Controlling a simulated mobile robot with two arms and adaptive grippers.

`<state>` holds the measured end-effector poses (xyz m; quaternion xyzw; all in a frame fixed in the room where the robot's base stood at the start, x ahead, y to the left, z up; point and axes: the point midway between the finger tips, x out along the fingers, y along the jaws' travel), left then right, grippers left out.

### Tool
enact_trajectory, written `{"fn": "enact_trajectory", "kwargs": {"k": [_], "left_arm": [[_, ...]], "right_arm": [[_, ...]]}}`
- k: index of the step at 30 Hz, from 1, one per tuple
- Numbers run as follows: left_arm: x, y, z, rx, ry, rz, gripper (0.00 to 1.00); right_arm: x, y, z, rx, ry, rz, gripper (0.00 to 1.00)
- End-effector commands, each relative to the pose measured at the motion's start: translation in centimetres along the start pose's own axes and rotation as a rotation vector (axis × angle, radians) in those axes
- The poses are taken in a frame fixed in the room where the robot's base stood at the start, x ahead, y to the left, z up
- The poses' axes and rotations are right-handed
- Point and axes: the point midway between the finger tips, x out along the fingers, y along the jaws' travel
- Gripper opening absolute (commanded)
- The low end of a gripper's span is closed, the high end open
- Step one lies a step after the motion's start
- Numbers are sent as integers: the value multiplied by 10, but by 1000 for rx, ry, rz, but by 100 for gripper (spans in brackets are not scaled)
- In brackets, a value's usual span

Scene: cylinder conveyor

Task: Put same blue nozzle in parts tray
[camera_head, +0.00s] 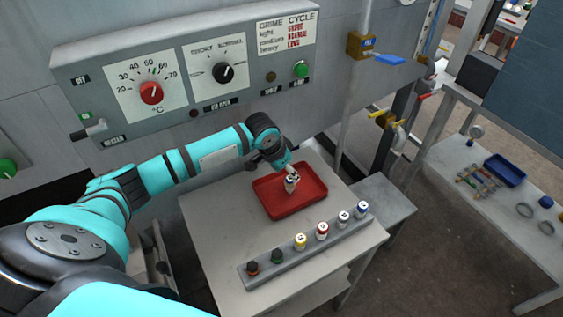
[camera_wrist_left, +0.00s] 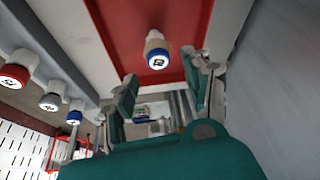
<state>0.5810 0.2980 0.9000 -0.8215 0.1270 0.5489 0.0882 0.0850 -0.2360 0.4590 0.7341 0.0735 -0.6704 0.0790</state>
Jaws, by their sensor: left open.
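My left gripper (camera_head: 291,176) is open above the red parts tray (camera_head: 268,192). That nozzle appears over the red tray floor (camera_wrist_left: 199,22) and apart from both fingers. In the head view it is mostly hidden by the gripper. Another blue-banded white nozzle (camera_head: 362,210) stands at the right end of the grey rack (camera_head: 290,256). It also shows at the left of the wrist view (camera_wrist_left: 74,116). My right gripper is out of view.
The rack beside the tray also holds black, green, yellow, red and grey-marked nozzles. A control panel (camera_head: 190,115) with dials stands behind the table (camera_head: 215,225). A valve with a blue handle (camera_head: 375,55) is at the back. A side bench holds a blue tray (camera_head: 505,169).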

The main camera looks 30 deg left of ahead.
Motion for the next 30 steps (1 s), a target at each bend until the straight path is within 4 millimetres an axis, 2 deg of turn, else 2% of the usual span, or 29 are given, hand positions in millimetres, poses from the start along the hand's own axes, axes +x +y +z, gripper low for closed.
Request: {"fn": "enact_trajectory", "kwargs": {"k": [1, 6, 12, 30], "left_arm": [[-12, -1, 0, 3, 2, -3, 51], [-45, 0, 1, 2, 1, -2, 51], [-68, 0, 0, 1, 0, 0, 51], [-72, 0, 0, 0, -1, 0, 51]], "right_arm": [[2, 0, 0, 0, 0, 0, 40], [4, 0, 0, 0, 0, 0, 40], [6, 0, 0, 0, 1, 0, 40], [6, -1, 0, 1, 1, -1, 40]]}}
